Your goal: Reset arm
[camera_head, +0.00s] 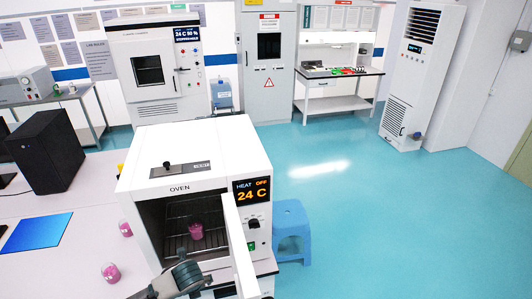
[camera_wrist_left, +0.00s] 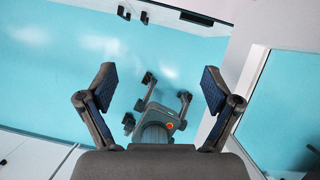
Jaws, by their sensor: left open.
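In the left wrist view, my left gripper (camera_wrist_left: 160,86) is open, its two dark fingers wide apart with nothing between them. Beyond it, over the blue floor, my right gripper (camera_wrist_left: 167,88) shows small, with its fingers apart and nothing seen between them. In the head view, part of my grey arm (camera_head: 186,273) shows at the bottom, in front of the oven (camera_head: 205,160) and close to its open door (camera_head: 240,250). The fingers cannot be made out there.
A beaker of pink contents (camera_head: 196,231) stands on the oven rack. Two more pink-filled containers (camera_head: 125,229) (camera_head: 111,272) stand on the table (camera_head: 85,205) left of the oven. A blue stool (camera_head: 291,230) is right of it. The floor (camera_head: 400,210) is clear at right.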

